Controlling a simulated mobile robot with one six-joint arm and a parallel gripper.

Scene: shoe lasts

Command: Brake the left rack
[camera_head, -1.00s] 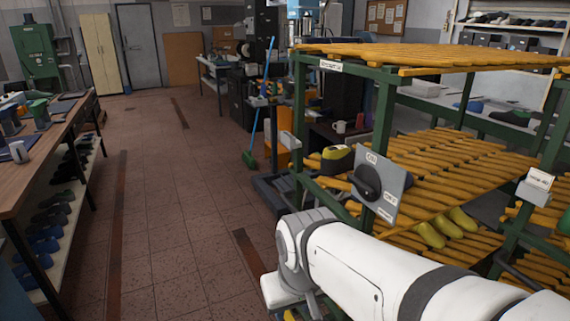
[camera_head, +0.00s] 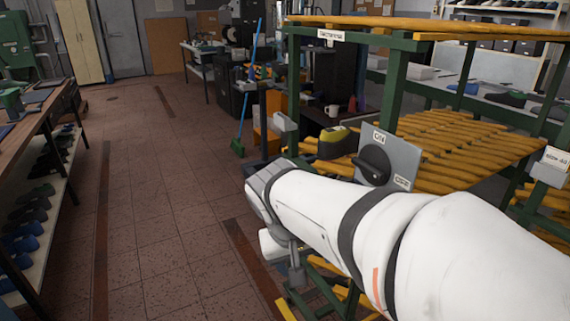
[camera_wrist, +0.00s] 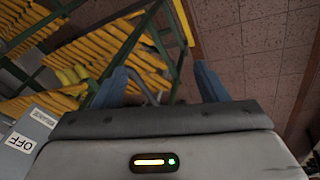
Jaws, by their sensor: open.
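The left rack has green posts (camera_head: 293,95) and yellow slatted shelves (camera_head: 440,147) in the head view. A grey plate with a black knob (camera_head: 373,163) is on its near side. Small labels sit on the plate; the one in the wrist view (camera_wrist: 20,143) reads OFF. My gripper (camera_wrist: 162,78) is open, with two blue fingers apart in the wrist view. A thin grey bar (camera_wrist: 147,92) shows between the fingers; I cannot tell whether it touches them. The rack's slats and posts are beyond the left finger. My arm hides the rack's lower front in the head view.
A second rack with a size label (camera_head: 556,160) stands at the right. A workbench (camera_head: 40,120) with shoes below lines the left. The tiled floor (camera_head: 150,200) between is clear.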

